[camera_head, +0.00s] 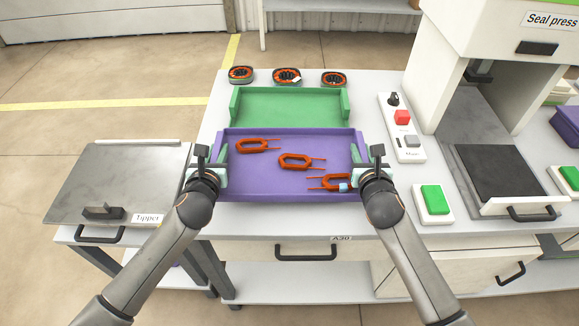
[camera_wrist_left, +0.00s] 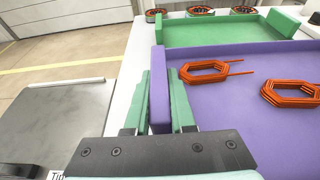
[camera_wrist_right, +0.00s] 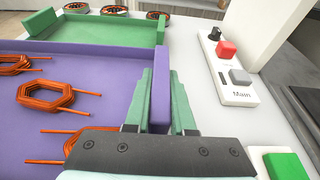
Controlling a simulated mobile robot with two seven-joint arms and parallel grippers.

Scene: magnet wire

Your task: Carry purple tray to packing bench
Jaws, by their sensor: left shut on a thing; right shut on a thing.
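The purple tray (camera_head: 262,188) is at the front of the white workbench, with three orange wire coils in it: one at left (camera_head: 252,146), one in the middle (camera_head: 297,161) and one at front right (camera_head: 332,182). The front right coil has a light blue mark. My left gripper (camera_head: 219,165) is shut on the tray's left wall, which shows between its fingers in the left wrist view (camera_wrist_left: 159,95). My right gripper (camera_head: 366,165) is shut on the right wall, which also shows in the right wrist view (camera_wrist_right: 161,95). No packing bench is labelled in view.
A green tray (camera_head: 290,106) sits directly behind the purple one, with three round coils (camera_head: 287,76) behind it. A switch panel (camera_head: 402,130) and the Seal press (camera_head: 490,60) stand right. The Tipper plate (camera_head: 115,180) is left. Open floor (camera_head: 70,85) lies beyond.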

